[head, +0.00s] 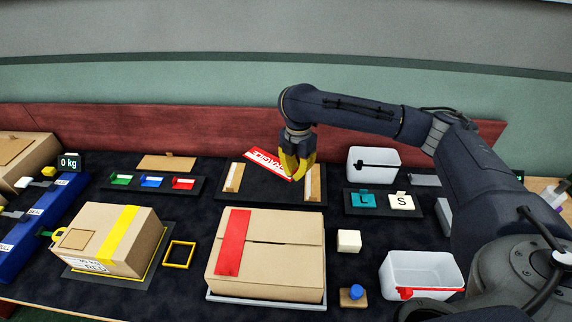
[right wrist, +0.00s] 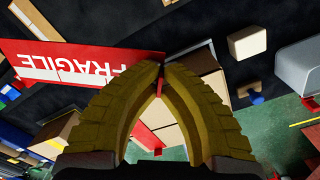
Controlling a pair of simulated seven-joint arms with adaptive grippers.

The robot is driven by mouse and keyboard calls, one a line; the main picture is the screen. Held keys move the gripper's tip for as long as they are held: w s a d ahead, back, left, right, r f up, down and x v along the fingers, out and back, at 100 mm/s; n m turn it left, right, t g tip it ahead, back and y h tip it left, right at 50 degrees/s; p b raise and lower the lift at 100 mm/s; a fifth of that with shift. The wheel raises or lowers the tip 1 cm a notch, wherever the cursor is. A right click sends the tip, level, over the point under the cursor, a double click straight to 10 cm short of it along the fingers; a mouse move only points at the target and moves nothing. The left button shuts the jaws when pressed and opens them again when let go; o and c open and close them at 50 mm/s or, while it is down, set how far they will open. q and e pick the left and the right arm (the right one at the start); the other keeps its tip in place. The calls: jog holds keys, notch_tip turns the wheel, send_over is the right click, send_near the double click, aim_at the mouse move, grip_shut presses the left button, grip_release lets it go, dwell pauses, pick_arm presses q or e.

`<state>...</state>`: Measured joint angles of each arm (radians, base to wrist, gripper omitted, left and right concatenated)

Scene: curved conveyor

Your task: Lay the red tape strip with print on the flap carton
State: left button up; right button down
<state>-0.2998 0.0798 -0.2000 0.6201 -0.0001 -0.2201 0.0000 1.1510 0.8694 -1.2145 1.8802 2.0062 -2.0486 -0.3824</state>
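My right gripper (head: 297,168) is shut on the end of a red strip with white "FRAGILE" print (head: 266,162). The strip reaches out to the left of the fingers over a dark tray with two pale side rails (head: 270,194). In the right wrist view the fingertips (right wrist: 161,70) meet at the strip's right end, and the printed strip (right wrist: 85,62) stretches left. A brown carton with a flap seam across its top (head: 290,256) stands in front of the gripper. A plain red strip (head: 232,243) lies on its left part. My left gripper is out of view.
A yellow-taped carton (head: 108,238) stands left, beside a yellow square frame (head: 179,254). A white block (head: 349,241), a blue-knobbed piece (head: 355,294) and a white bin (head: 420,272) stand right of the flap carton. Another white bin (head: 373,161) is behind.

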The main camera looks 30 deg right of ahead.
aim_at(305, 215)
jog(key=s+n, duration=0.3)
jog(key=n, duration=0.3)
jog(key=s+a+n, duration=0.1)
jog(key=s+n, duration=0.2)
jog(key=n, duration=0.4)
jog(key=s+r+n, duration=0.1)
jog(key=s+n, duration=0.2)
jog(key=n, duration=0.4)
jog(key=shift+s+a, duration=0.1)
jog(key=shift+a, duration=0.15)
jog(key=n, duration=0.4)
jog(key=shift+s+a+n, duration=0.1)
jog(key=shift+a+n, duration=0.05)
jog(key=shift+n, duration=0.15)
jog(key=shift+g, duration=0.4)
jog(key=shift+f, duration=3.75)
jog(key=shift+f, duration=0.15)
